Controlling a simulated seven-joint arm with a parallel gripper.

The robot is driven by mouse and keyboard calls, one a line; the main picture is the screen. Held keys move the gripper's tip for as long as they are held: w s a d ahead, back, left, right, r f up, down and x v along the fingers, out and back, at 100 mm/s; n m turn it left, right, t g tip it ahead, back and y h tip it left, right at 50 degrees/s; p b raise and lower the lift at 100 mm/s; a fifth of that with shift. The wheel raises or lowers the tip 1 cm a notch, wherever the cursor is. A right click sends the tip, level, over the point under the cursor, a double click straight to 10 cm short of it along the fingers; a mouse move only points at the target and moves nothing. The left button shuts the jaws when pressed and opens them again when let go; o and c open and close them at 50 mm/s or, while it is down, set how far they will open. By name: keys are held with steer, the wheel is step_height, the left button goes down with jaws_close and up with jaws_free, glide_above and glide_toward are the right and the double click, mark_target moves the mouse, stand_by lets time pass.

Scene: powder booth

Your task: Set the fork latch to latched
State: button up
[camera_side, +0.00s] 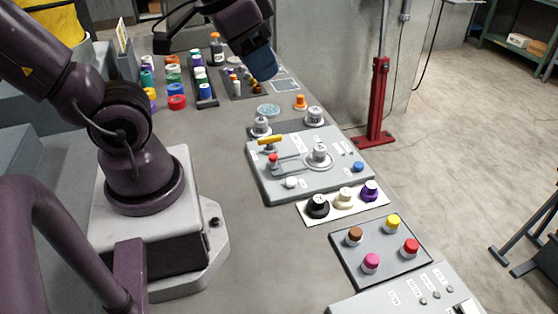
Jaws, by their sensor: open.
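A grey panel (262,190) lies on the bench near the middle of the side view. It carries a yellow handle (270,140), a red knob (273,158), a round grey knob on a pale disc (319,153) and a thin metal fork-like bar (290,166) between the red and grey knobs. This bar looks like the fork latch, but its position is too small to read surely. My gripper (262,66), blue at its end, hangs above the bench, behind the panel in the picture and apart from it. It holds nothing visible; its fingers are hard to make out.
Black, cream and purple knobs stand on a white plate (333,214) in front of the panel. A grey plate (385,262) with several coloured knobs is nearer. Several coloured jars (176,102) stand at the far left. A red post (378,105) rises beyond the bench.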

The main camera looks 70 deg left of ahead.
steer(key=w+a+f+n+g, duration=0.3)
steer(key=a+f+g, duration=0.1)
steer(key=a+f, duration=0.4)
steer(key=g, duration=0.1)
glide_toward(274, 155)
steer(key=shift+m, duration=0.3)
step_height(274, 155, down, 11)
steer(key=shift+a+r, duration=0.1)
steer(key=shift+r, duration=0.05)
